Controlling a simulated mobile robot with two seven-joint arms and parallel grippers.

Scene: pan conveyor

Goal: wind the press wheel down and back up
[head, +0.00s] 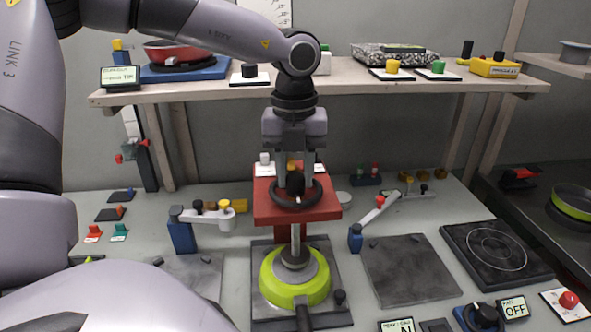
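The press has a red head (262,205) with a dark round wheel (318,197) lying flat on top. A black knob (295,183) stands up from the wheel. A pale screw shaft (294,240) runs down from the head to a dark pressing foot over a lime-green pan (275,290) on the press base (258,252). My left gripper (295,178) points straight down over the wheel, with one finger on each side of the knob. Whether the fingers touch the knob is unclear. My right gripper is out of view.
A wooden shelf (220,88) crosses behind the press. A jointed arm on a blue post (182,235) stands left, and another blue post (355,238) stands right. A dark plate (408,272) and a hob (500,255) lie farther right.

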